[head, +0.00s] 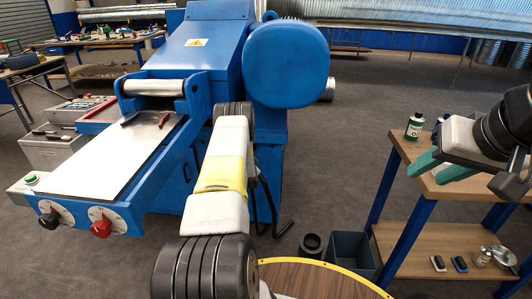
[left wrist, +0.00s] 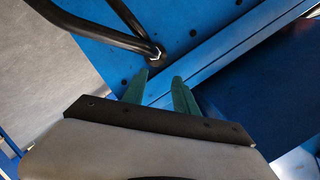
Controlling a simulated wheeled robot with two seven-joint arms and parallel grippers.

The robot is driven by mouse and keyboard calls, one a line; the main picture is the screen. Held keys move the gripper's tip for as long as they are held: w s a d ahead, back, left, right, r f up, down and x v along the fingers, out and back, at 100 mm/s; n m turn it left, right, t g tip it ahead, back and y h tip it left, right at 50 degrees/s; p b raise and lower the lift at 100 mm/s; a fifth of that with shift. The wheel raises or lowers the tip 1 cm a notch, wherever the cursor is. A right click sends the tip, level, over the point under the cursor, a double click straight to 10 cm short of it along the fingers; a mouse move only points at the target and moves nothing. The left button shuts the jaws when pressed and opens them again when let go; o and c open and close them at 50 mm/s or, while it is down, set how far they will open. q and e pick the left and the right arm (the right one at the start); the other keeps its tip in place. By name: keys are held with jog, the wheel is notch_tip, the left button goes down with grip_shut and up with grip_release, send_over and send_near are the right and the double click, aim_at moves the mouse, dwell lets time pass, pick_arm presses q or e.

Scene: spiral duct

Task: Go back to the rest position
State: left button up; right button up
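My right gripper (head: 424,175) is at the right of the head view, above the wooden top of a blue-legged workbench (head: 475,187). Its two green fingers are apart with nothing between them. My left arm reaches forward to the blue machine (head: 206,45), and its gripper is hidden in the head view. In the left wrist view my left gripper (left wrist: 158,77) shows two green fingers apart and empty. They are close to blue metal panels and a blue rail (left wrist: 215,60); I cannot tell whether they touch.
A dark bent bar (left wrist: 95,25) is near the left fingers. A grey bin (head: 350,252) and a black cylinder (head: 311,246) are on the floor. The floor behind the workbench is clear.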

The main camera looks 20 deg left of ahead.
pick_arm(q)
jog(key=shift+s+d+r+m, duration=0.15)
jog(key=shift+d+r+m, duration=0.05)
jog(key=shift+r+m, duration=0.2)
jog(key=d+r+n+g+h, duration=0.1)
jog(key=d+r, duration=0.2)
jog(key=r, duration=0.7)
jog(key=d+r+n+h, duration=0.1)
jog(key=d+r, duration=0.2)
jog(key=r, duration=0.6)
jog(key=s+d+r+n+g+h, duration=0.1)
jog(key=s+d+r+h, duration=0.1)
jog(key=s+d+r, duration=0.35)
jog(key=s+d+r+g+h, duration=0.1)
jog(key=s+d+r, duration=0.2)
jog(key=r, duration=0.6)
jog(key=s+d+r+n+g+h, duration=0.1)
jog(key=s+d+r, duration=0.3)
jog(key=s, duration=0.4)
jog(key=s+d+r+g+h, duration=0.1)
jog(key=s+d+r, duration=0.35)
jog(key=s, duration=0.45)
jog(key=s+d+g, duration=0.1)
jog(key=s+d, duration=0.1)
jog(key=s, duration=0.9)
jog(key=s+d+n+g+h, duration=0.1)
jog(key=s+d, duration=0.1)
jog(key=s, duration=1)
jog(key=shift+f+n, duration=0.3)
